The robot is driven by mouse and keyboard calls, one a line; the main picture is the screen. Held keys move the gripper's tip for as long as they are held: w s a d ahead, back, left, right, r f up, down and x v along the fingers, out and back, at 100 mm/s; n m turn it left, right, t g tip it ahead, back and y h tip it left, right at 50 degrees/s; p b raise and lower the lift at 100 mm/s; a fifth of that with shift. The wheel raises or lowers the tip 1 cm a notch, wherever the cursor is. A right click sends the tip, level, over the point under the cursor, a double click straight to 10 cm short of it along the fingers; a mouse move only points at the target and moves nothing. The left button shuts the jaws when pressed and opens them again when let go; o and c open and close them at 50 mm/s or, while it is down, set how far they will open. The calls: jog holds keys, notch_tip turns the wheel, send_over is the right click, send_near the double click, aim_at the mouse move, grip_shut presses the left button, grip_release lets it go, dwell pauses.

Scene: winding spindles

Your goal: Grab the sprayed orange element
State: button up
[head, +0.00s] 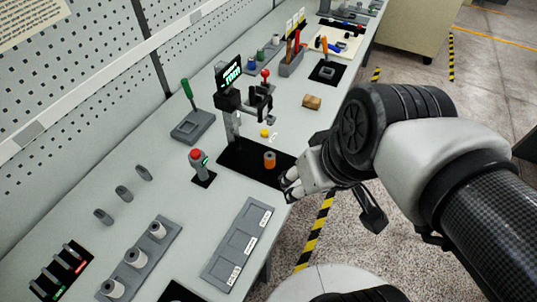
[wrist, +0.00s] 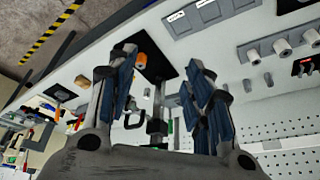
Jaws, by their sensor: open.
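The orange element (head: 269,160) is a small upright cylinder with a dark hole in its top. It stands on a black mat (head: 240,165) near the table's front edge, in front of a dark device with a green display (head: 230,73). In the wrist view the orange element (wrist: 141,60) shows between the fingers, close to the left finger in the picture. My gripper (head: 288,188) is just beside the mat, at its front right corner, apart from the element. Its blue-padded fingers (wrist: 160,68) are spread with nothing held between them.
A red-button post (head: 197,163) stands left of the mat.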

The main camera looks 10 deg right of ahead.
jog(key=shift+o, duration=0.4)
jog(key=w+a+f+n+y, duration=0.1)
jog(key=w+f+n, duration=0.1)
jog(key=w, duration=0.4)
jog(key=shift+w+a+g+y, duration=0.2)
jog(key=shift+w+g+y, duration=0.1)
jog(key=n+y, duration=0.1)
jog(key=n, duration=0.4)
send_over(271, 157)
jog(key=s+d, duration=0.5)
jog(key=s, duration=0.1)
notch_tip(271, 157, down, 12)
jog(key=shift+t, duration=0.4)
jog(key=x, duration=0.3)
jog(key=b+x, duration=0.1)
jog(key=x, duration=0.3)
jog(key=b+x, duration=0.1)
jog(key=x, duration=0.3)
jog(key=shift+a+f, duration=0.15)
jog(key=shift+a, duration=0.25)
jog(key=shift+d+b+x, duration=0.15)
jog(key=shift+b+x, duration=0.1)
jog(key=shift+x, duration=1.2)
jog(key=shift+d+b+x, duration=0.1)
jog(key=shift+b+x, duration=0.15)
jog(key=shift+x, duration=1.2)
jog(key=shift+w, duration=0.1)
jog(key=shift+c, duration=0.3)
jog(key=c, duration=1.2)
